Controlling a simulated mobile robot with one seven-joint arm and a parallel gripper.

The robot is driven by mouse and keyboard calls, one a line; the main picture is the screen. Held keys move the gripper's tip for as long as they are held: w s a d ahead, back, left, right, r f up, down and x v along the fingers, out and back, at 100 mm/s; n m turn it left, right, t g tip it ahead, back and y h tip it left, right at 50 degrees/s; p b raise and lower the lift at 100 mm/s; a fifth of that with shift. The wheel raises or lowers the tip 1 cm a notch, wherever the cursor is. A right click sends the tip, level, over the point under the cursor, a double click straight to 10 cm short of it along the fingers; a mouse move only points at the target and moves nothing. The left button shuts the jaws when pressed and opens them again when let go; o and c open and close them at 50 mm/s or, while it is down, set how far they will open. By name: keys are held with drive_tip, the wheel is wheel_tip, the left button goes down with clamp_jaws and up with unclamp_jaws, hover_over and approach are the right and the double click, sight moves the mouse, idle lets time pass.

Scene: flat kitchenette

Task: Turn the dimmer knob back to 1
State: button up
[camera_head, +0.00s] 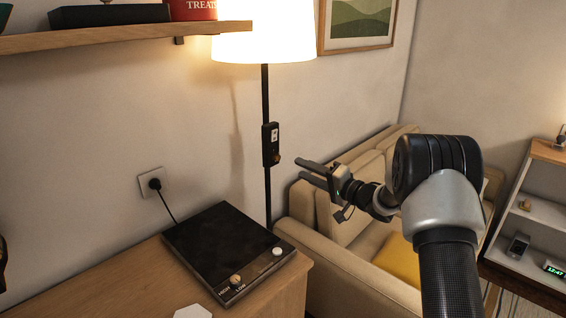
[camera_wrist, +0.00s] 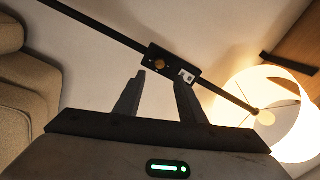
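The dimmer is a black box (camera_head: 270,143) fixed on the floor lamp's dark pole. Its small brass-brown knob (camera_head: 276,160) is on the lower part of the box. In the wrist view the dimmer box (camera_wrist: 175,68) lies aslant beyond my fingers, with the knob (camera_wrist: 159,63) near its left end and a small white label at the other. Knob markings are too small to read. My gripper (camera_head: 301,169) is open and empty, right of the dimmer in the head view. In the wrist view the fingers (camera_wrist: 161,78) stand apart, the knob showing between their tips; contact cannot be seen.
The lit lampshade (camera_head: 264,32) is above the dimmer. A black hotplate (camera_head: 222,243) with two knobs lies on the wooden counter (camera_head: 130,285). A wall shelf (camera_head: 120,38) hangs upper left. A beige sofa (camera_head: 335,235) stands behind my arm. A plugged socket (camera_head: 150,183) is on the wall.

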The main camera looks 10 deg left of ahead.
sight(279, 159)
drive_tip(key=x, duration=0.9)
drive_tip(key=shift+w+a, duration=0.25)
drive_tip(key=shift+c, duration=0.4)
clamp_jaws()
